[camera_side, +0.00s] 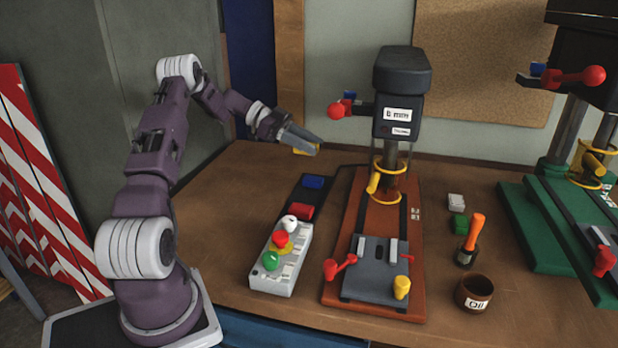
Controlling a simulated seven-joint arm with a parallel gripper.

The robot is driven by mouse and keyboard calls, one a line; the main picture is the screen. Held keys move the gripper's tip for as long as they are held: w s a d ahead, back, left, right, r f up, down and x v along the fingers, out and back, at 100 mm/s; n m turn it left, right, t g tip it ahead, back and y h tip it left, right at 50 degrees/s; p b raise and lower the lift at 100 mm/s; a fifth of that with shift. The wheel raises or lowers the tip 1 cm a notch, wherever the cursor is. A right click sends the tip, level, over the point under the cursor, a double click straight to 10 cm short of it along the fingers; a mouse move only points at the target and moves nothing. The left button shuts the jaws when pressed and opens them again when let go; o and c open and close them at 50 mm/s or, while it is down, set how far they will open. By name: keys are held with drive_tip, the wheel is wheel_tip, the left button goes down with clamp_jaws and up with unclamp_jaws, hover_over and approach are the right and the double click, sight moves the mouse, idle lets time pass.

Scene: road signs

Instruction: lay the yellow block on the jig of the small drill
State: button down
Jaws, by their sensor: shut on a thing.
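My gripper (306,141) is shut on the yellow block (305,149). Only part of the block shows, under the fingers. They are in the air left of the small drill (400,85), which has a "6 mm" label and a red-brown base. The grey jig (375,292) sits on the front of that base, below and to the right of my gripper. It has two pale upright jaws with a gap between them, a red handle on the left and a yellow knob (402,287) at its front right. I see no block on the jig.
A control box (283,272) with white, red and green buttons stands left of the jig. Blue (313,182) and red (301,212) blocks lie behind it. White and green blocks, an orange-handled tool (474,233) and an oil cup (474,295) stand right. A larger green drill (548,228) is far right.

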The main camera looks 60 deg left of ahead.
wheel_tip(320, 180, up, 14)
drive_tip(key=w+d+r+n+t+y, duration=0.1)
drive_tip(key=w+d+r, duration=0.2)
drive_tip(key=d+r, duration=0.35)
drive_tip(key=w+d+r+n+t+y, duration=0.1)
drive_tip(key=w+d+r, duration=0.35)
drive_tip(key=r, duration=0.25)
drive_tip(key=w+d+n, duration=0.1)
drive_tip(key=d, duration=0.3)
drive_tip(key=w+d+n+y, duration=0.1)
drive_tip(key=d, duration=0.3)
drive_tip(key=w+d+t+y, duration=0.1)
drive_tip(key=d, duration=0.3)
drive_tip(key=shift+w+n, duration=0.3)
drive_tip(key=shift+n, duration=0.1)
drive_tip(key=shift+d+f+n+t+y, duration=0.8)
drive_tip(key=shift+d+f+n+y, duration=1.9)
drive_tip(key=shift+d+f, duration=1.6)
drive_tip(key=s+a+f, duration=0.2)
drive_tip(key=s+f, duration=0.1)
drive_tip(key=f, duration=0.4)
drive_tip(key=s+a+f, duration=0.3)
drive_tip(key=f, duration=0.4)
drive_tip(key=shift+s+m+y, duration=0.3)
drive_tip(key=shift+s+y, duration=0.05)
drive_tip(key=shift+y, duration=0.05)
